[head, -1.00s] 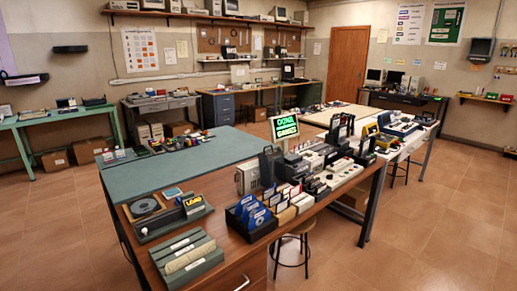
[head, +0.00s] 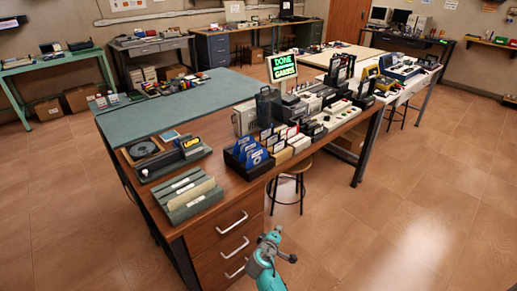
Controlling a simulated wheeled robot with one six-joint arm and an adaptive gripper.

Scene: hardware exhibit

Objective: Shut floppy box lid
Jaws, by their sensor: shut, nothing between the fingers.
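The floppy box (head: 236,163) is a small black open-topped box near the front edge of the wooden desk. Blue floppy disks (head: 251,152) stand upright in it, with their tops showing above its rim. I cannot make out its lid clearly. My teal arm comes up from the bottom edge of the picture. My gripper (head: 290,258) shows only as a small dark tip at its right end. It is shut and empty, in front of the drawers, below the desk top and well away from the box.
Cards and small devices crowd the right side. A stool (head: 290,180) stands beside the drawers (head: 228,235). The floor at right is clear.

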